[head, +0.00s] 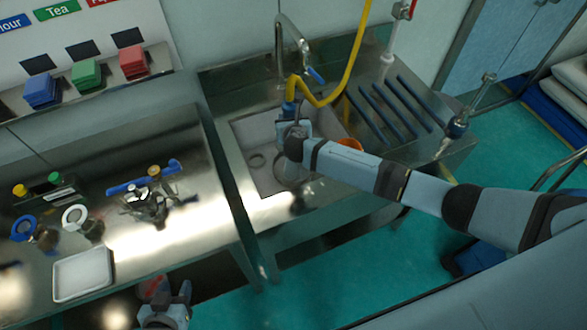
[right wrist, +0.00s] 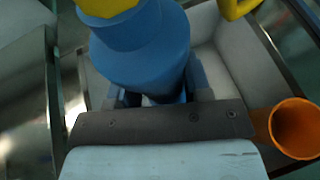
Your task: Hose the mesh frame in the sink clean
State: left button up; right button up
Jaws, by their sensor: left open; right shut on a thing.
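My right gripper (head: 291,126) is over the metal sink (head: 240,135) and shut on the blue nozzle (head: 289,108) of the yellow hose (head: 352,55). In the right wrist view the blue nozzle (right wrist: 145,50) fills the space between the fingers, with the yellow hose above it. The grey sink basin shows below. A round dark mark, perhaps the drain, shows on its floor. I cannot clearly make out a mesh frame; my right arm covers part of the basin. My left gripper (head: 170,298) is open and low, in front of the left counter.
An orange cup (head: 350,144) is at the basin's right side. A tap (head: 289,45) stands behind the basin. Blue strips (head: 388,110) lie on the drainboard.

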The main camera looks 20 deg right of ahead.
jog(key=shift+s+d+r, duration=0.1)
jog(key=shift+s+d, duration=0.2)
jog(key=shift+s, duration=0.35)
jog(key=shift+s+d+r, duration=0.1)
jog(key=shift+s+d, duration=0.25)
jog(key=shift+s, duration=0.25)
jog(key=shift+s+d+r, duration=0.1)
jog(key=shift+s+d, duration=0.2)
jog(key=shift+s, duration=0.35)
